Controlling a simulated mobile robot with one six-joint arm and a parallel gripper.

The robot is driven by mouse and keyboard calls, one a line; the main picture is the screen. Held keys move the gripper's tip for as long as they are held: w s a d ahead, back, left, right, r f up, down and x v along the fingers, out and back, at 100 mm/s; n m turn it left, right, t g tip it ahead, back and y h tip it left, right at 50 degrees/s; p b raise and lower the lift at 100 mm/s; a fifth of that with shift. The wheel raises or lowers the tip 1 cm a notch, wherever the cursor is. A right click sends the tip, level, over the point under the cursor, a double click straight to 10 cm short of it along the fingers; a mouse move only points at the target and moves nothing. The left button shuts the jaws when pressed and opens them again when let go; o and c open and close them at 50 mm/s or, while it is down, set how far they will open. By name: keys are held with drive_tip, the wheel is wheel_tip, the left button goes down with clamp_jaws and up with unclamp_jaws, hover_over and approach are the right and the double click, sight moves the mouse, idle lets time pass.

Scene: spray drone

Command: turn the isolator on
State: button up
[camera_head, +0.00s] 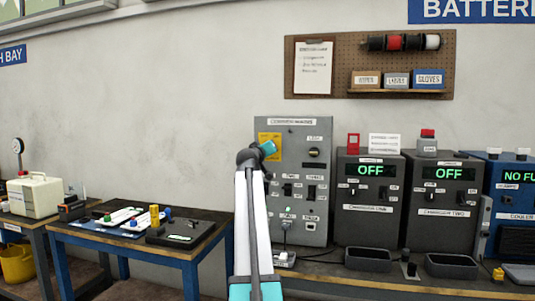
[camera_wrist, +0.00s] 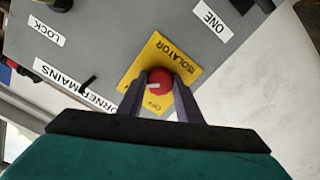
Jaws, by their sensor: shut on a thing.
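The isolator is a red round knob (camera_wrist: 160,77) with a pale pointer mark. It sits on a yellow plate (camera_wrist: 183,64) lettered ISOLATOR, with small lettering that looks like OFF at the edge towards my gripper. The pale mark lies roughly across the picture. My gripper (camera_wrist: 159,84) has one dark finger on each side of the knob and is shut on it. In the head view, the yellow plate (camera_head: 264,139) is at the upper left of a grey panel (camera_head: 320,150) labelled charger mains. My gripper (camera_head: 267,149) is in front of the plate there, and the knob is hidden.
LOCK (camera_wrist: 44,32) and ONE (camera_wrist: 214,20) labels are on the panel near the plate. Two chargers (camera_head: 369,232) showing OFF stand right of the panel. A blue-legged table (camera_head: 195,255) with drone parts is at left. Bare wall (camera_head: 140,110) is above it.

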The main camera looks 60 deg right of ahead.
drive_tip(key=o, duration=1)
drive_tip(key=shift+o, duration=0.2)
drive_tip(key=shift+a, duration=0.1)
drive_tip(key=v, duration=1.3)
drive_tip(key=shift+a+p, duration=0.25)
drive_tip(key=shift+p, duration=0.05)
drive_tip(key=shift+s, duration=0.1)
